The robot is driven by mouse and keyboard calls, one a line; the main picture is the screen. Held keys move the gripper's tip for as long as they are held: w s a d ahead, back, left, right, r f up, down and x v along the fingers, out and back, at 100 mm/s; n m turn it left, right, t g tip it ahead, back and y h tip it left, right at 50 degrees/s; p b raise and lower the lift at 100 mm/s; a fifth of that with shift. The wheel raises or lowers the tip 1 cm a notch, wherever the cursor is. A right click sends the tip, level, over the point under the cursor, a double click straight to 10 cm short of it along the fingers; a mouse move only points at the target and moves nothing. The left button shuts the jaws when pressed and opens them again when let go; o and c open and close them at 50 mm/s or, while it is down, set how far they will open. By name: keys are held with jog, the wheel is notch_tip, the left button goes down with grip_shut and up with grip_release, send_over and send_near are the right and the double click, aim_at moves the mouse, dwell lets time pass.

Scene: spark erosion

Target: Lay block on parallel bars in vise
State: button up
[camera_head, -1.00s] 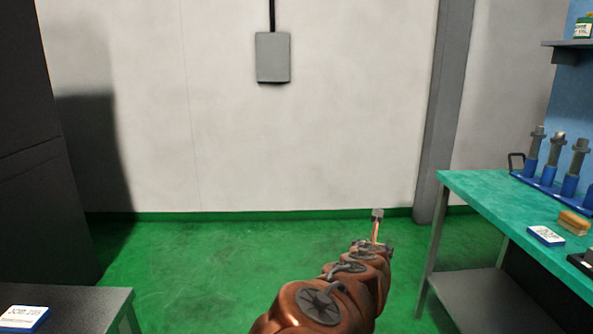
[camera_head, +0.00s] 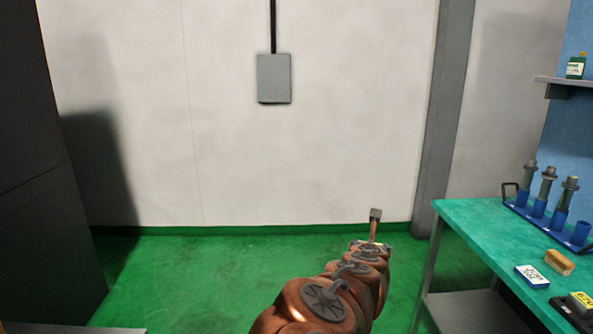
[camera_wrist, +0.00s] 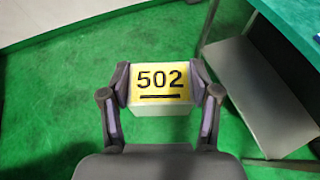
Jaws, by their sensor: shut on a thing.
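The block (camera_wrist: 162,109) shows in the wrist view as a pale block with a yellow label reading 502 on its upper face. My gripper (camera_wrist: 163,88) is shut on it, with one finger at each side. In the head view my gripper (camera_head: 375,216) is at the end of my outstretched copper arm, over the green floor and left of the bench; the block is too small to make out there. No vise or parallel bars can be made out in either view.
A teal bench (camera_head: 470,222) stands at the right. A dark cabinet (camera_head: 45,200) stands left. Floor between is clear.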

notch_tip(320, 180, up, 5)
jog(key=p, duration=0.3)
jog(key=shift+f, duration=0.2)
notch_tip(320, 180, down, 14)
jog(key=w+n+y, duration=0.2)
jog(key=n+y, duration=0.1)
jog(key=y, duration=0.1)
jog(key=shift+w+r+t, duration=0.25)
jog(key=shift+w+t, duration=0.1)
jog(key=shift+t, duration=0.05)
